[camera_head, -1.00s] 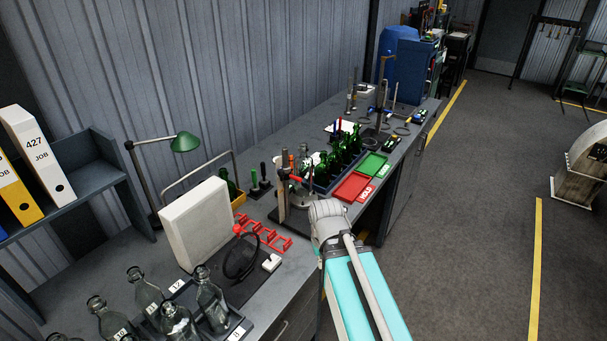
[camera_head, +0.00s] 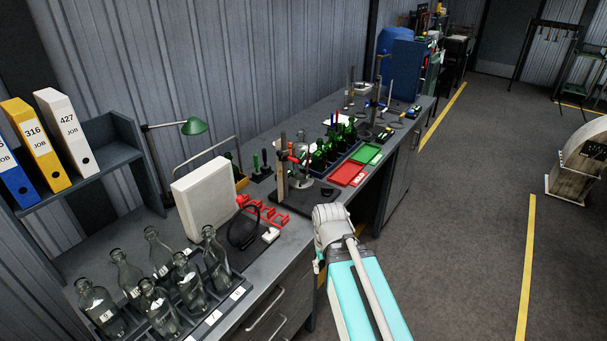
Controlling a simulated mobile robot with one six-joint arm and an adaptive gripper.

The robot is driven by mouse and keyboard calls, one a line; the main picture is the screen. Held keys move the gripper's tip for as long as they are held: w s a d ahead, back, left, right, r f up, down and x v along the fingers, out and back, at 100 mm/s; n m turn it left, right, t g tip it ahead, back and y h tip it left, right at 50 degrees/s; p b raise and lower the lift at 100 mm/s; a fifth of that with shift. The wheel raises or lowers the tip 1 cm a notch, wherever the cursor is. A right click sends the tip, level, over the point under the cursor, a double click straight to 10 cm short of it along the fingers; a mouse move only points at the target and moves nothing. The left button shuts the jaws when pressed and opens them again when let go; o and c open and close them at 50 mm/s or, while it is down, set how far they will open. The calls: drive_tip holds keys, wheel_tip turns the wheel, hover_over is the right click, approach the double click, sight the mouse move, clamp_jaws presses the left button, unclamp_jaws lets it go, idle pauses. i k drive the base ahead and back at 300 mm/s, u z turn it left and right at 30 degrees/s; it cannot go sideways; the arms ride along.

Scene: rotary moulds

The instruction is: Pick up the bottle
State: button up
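Several clear glass bottles stand upright in a dark numbered rack (camera_head: 205,330) at the lower left of the bench. The closest one to the right is a clear bottle (camera_head: 216,262); another clear bottle (camera_head: 100,308) stands at the rack's left end. Several green bottles (camera_head: 319,160) stand together in a dark blue crate farther along the bench. Which bottle is meant cannot be told. My arm, cyan and grey, reaches up from the bottom, right of the bench's front edge. My gripper does not show, and no held bottle is visible.
A white box-shaped panel (camera_head: 203,205), a black ring (camera_head: 243,228), red holders (camera_head: 270,214) and a clamp stand (camera_head: 282,172) occupy the bench between the bottle groups. A shelf with binders (camera_head: 66,132) and a green lamp (camera_head: 194,126) stand behind.

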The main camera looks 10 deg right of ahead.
sight(301, 149)
drive_tip(key=k, duration=0.2)
drive_tip(key=z, duration=0.1)
drive_tip(key=i, duration=1.05)
drive_tip(key=u, duration=0.05)
